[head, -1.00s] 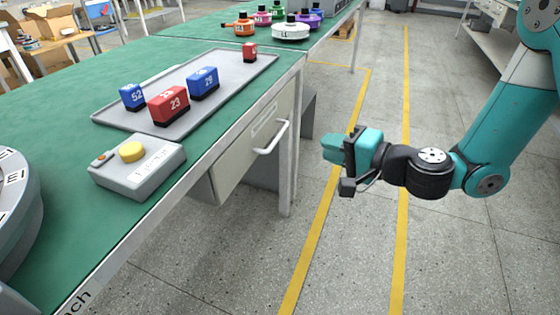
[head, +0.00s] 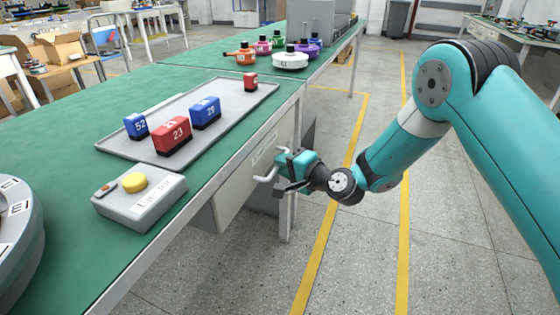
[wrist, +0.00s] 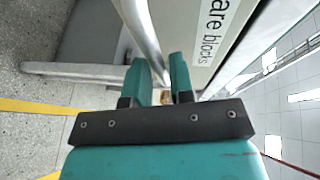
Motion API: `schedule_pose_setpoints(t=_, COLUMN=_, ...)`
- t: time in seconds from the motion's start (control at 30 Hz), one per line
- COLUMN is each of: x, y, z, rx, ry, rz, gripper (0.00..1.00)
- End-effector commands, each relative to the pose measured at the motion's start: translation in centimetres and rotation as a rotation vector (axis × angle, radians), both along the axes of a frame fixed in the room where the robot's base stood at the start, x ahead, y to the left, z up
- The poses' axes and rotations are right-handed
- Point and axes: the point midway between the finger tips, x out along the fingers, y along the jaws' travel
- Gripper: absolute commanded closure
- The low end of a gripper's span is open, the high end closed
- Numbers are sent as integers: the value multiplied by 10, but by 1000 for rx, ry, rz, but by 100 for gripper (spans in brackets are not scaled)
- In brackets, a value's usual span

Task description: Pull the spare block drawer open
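The spare block drawer (head: 240,190) is a pale grey front under the green bench; it looks shut. Its light bar handle (head: 266,174) sticks out from the front, and my gripper covers part of it. My gripper (head: 281,164) is at the handle, pointing left toward the drawer. In the wrist view, the two teal fingers of my gripper (wrist: 158,68) stand apart. The handle (wrist: 144,35) runs down to the gap between the fingertips. I cannot tell whether either finger touches it. The drawer front (wrist: 212,60) also shows there, with a label partly reading "are blocks".
A bench leg (head: 289,215) stands close below my gripper. The floor (head: 360,240) to the right is open.

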Motion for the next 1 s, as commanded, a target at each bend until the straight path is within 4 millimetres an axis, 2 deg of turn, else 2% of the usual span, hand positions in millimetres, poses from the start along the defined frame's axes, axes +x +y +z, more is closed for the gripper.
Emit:
schedule_pose_setpoints(t=0.13, x=9, y=10, z=-3, rx=1, ry=-1, rz=0, gripper=78)
schedule_pose_setpoints(t=0.47, x=12, y=12, z=-3, rx=1, ry=1, rz=-1, gripper=78)
schedule_pose_setpoints(t=0.57, x=12, y=12, z=-3, rx=1, ry=1, rz=-1, gripper=97)
schedule_pose_setpoints(t=0.6, x=12, y=12, z=-3, rx=1, ry=1, rz=-1, gripper=100)
schedule_pose_setpoints(t=0.87, x=11, y=12, z=-4, rx=1, ry=1, rz=1, gripper=100)
schedule_pose_setpoints(t=1.0, x=3, y=15, z=-5, rx=0, ry=3, rz=17, gripper=100)
